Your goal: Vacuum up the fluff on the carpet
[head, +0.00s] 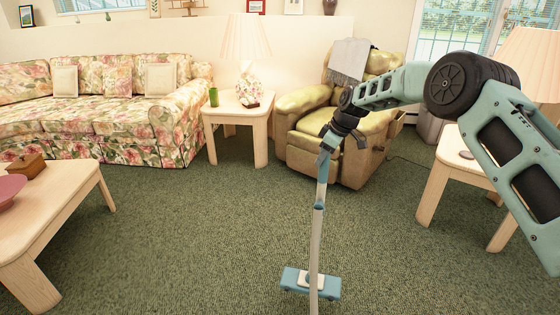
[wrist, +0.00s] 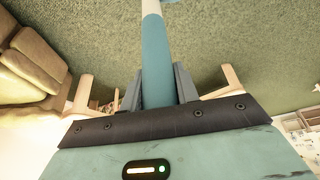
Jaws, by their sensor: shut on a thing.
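A stick vacuum with a teal tube (wrist: 156,62) is held between the two fingers of my gripper (wrist: 157,84) in the wrist view. In the head view my gripper (head: 331,138) is in front of the armchair, shut on the top of the vacuum. The pale lower tube (head: 317,240) runs down, nearly upright, to the teal floor head (head: 310,283) at the bottom of the picture. The floor head appears to rest on the green carpet (head: 200,245). I cannot make out any fluff on the visible carpet.
A low wooden table (head: 55,215) stands at the left, before a floral sofa (head: 110,120). A side table with a lamp (head: 240,108) stands at the back. A green armchair (head: 300,105) and another side table (head: 450,155) are at the right. The middle carpet is clear.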

